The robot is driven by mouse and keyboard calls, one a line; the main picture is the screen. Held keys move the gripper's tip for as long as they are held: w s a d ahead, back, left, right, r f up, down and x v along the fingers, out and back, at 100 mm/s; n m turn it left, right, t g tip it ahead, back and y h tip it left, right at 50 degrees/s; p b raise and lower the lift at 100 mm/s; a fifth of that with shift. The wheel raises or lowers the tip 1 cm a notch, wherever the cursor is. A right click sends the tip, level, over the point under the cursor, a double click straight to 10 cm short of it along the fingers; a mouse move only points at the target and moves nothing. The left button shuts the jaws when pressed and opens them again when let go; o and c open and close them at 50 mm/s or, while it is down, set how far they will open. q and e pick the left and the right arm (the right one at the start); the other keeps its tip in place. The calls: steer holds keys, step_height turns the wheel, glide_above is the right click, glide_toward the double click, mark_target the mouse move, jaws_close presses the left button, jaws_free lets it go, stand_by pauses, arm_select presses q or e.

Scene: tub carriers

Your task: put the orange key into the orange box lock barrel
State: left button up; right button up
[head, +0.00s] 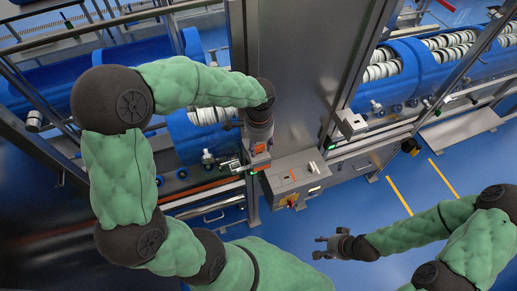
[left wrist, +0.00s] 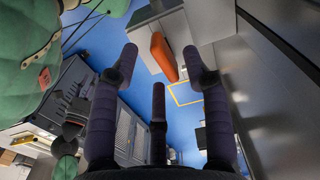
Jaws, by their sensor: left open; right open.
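My left gripper (head: 258,158) hangs fingers-down beside the grey control box (head: 300,178), just left of its top. It is open, and its fingers show apart in the left wrist view (left wrist: 160,62). An elongated orange block (left wrist: 164,57) lies between and beyond the fingertips, against a pale grey box; I see no finger closed on it. I cannot tell whether it is the orange key or the orange box lock barrel. My right gripper (head: 332,246) is open and empty over the floor.
A tall grey metal cabinet (head: 285,80) stands behind the control box. Blue conveyors with stacked white rings (head: 452,45) and metal rails lie on both sides. Blue floor (head: 365,205) is clear at lower right.

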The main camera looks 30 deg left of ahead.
arm_select(q)
step_height(320, 180, down, 2)
steer(key=shift+w+a+f, duration=0.1)
steer(key=shift+w+a, duration=0.05)
jaws_close()
steer(key=shift+r, duration=0.2)
